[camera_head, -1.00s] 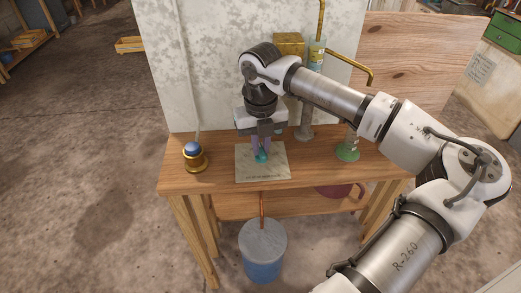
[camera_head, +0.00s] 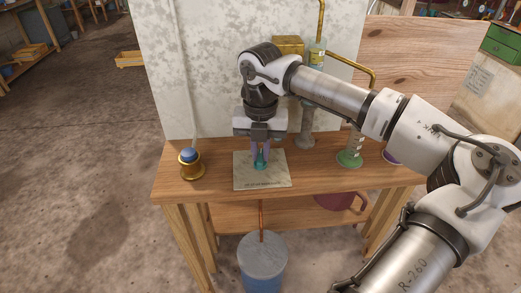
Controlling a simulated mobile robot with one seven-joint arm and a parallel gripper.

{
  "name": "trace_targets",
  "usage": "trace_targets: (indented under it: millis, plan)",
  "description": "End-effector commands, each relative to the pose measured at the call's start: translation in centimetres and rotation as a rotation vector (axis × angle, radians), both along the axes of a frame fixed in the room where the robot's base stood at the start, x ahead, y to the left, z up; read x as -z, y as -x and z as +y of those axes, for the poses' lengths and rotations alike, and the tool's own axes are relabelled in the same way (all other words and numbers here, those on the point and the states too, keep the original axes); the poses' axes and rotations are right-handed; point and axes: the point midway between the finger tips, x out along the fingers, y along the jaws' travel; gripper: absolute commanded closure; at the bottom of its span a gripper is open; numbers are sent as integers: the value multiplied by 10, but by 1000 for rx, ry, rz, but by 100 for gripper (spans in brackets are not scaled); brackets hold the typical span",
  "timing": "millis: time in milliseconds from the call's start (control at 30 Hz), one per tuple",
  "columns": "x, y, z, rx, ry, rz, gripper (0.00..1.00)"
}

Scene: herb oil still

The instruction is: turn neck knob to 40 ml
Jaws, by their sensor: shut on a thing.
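My gripper (camera_head: 261,160) points down over a pale stone-like plate (camera_head: 245,178) on the wooden table. Its purple-grey fingers are shut on a small teal piece (camera_head: 261,164), which may be the neck knob; the fingers hide most of it. The plate has a line of small writing along its front edge, too small to read. I cannot make out a scale mark or a knob pointer.
A brass pot with a blue ball-shaped top (camera_head: 188,160) stands left of the plate. A green-based glass cylinder (camera_head: 350,157) and a purple object (camera_head: 391,157) stand to the right. A lidded blue bucket (camera_head: 262,258) is below the table. A mottled white wall (camera_head: 200,60) rises behind.

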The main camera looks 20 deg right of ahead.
Motion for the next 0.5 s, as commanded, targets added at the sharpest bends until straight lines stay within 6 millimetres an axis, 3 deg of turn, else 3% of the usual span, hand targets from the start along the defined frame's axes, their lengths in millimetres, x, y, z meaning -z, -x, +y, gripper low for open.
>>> trace_targets:
  millis: [133, 167, 300, 500]
  plan:
    - [-1, 0, 0, -1, -1, 0, 100]
    - [-1, 0, 0, -1, -1, 0, 85]
    - [0, 0, 0, -1, -1, 0, 67]
    - [0, 0, 0, -1, 0, 0, 66]
